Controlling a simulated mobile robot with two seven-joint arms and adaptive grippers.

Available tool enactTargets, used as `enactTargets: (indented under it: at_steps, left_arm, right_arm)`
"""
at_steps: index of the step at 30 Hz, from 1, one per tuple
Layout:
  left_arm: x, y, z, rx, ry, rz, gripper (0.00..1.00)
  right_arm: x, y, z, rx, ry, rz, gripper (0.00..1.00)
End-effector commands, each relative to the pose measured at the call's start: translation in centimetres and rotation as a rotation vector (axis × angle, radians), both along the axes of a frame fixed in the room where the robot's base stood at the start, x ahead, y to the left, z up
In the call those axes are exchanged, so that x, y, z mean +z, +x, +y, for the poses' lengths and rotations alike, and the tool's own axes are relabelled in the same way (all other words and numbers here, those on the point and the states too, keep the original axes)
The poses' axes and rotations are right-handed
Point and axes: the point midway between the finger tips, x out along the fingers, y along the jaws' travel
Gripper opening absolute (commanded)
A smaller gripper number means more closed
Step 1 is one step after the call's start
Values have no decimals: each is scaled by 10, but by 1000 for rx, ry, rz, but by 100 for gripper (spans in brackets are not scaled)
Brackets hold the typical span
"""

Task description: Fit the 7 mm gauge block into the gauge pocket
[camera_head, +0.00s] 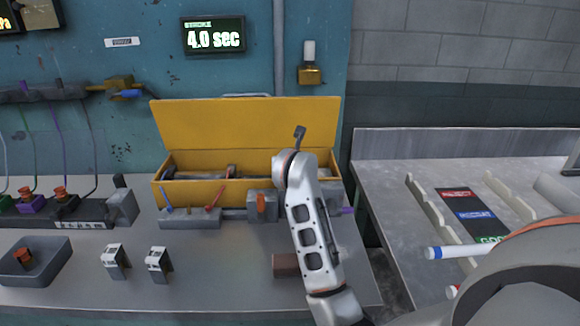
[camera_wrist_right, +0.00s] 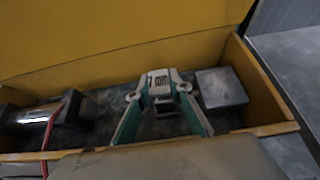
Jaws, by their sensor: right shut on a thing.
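My right gripper (camera_wrist_right: 160,98) reaches down into the yellow toolbox (camera_wrist_right: 268,98), its teal-lined fingers closed on a small pale block (camera_wrist_right: 159,80) with a dark printed mark. The mark is too small to read, so I cannot confirm that it is the 7 mm gauge block. In the head view my right arm rises from the lower right to the open yellow toolbox (camera_head: 245,120), and its fingers are hidden there. I cannot pick out the gauge pocket for certain. My left gripper is not in view.
A grey block (camera_wrist_right: 220,88) lies beside the gripper in the toolbox, and a dark cylinder (camera_wrist_right: 25,117) is at left. A fixture (camera_head: 190,218), two clips (camera_head: 115,260) and a brown block (camera_head: 287,265) stand on the bench. Its front middle has free room.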

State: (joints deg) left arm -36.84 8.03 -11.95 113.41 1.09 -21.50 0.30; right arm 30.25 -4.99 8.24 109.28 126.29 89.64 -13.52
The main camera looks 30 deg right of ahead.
Motion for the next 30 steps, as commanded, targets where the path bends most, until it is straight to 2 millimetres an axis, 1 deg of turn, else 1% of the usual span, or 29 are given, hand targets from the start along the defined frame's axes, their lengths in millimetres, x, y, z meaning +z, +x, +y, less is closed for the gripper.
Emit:
enactTargets:
  at_steps: [14,30]
  left_arm:
    - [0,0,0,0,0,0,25]
    - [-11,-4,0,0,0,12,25]
  right_arm:
    - [-1,0,0,0,-1,-1,0]
    - [-15,-1,0,1,0,7,0]
